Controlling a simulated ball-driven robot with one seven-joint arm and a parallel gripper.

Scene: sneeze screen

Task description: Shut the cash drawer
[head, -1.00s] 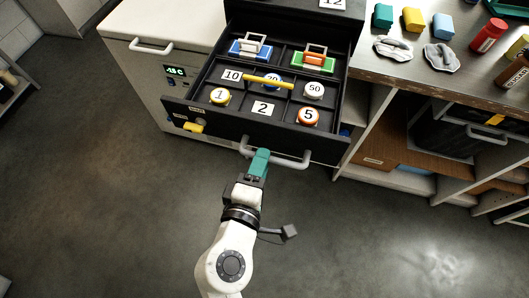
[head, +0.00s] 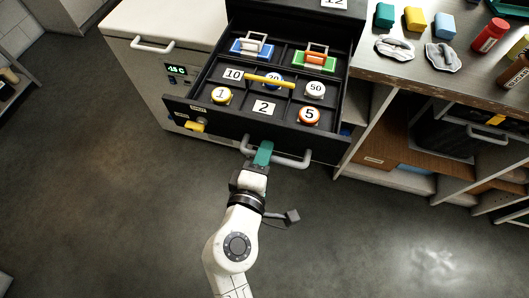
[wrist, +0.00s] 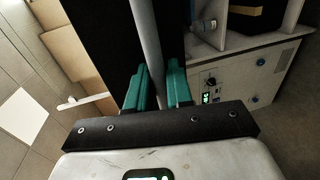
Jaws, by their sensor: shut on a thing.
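The black cash drawer (head: 230,119) stands pulled out below a dark housing (head: 300,8), its compartments showing in the head view. A grey bar handle (head: 290,161) runs across its front. My gripper (head: 263,153) has teal fingers and is at the left half of this handle. In the wrist view the handle bar (wrist: 146,40) passes between the fingers of my gripper (wrist: 157,85), which is shut on it. The drawer holds number cards, round numbered pieces, a yellow stick (head: 268,81), and a blue and a green clip-like piece.
A white cabinet (head: 125,50) with a green display stands to the left. A counter (head: 400,75) at right carries coloured blocks, grey crumpled pieces and bottles, with open shelves below. The floor in front of the drawer is clear.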

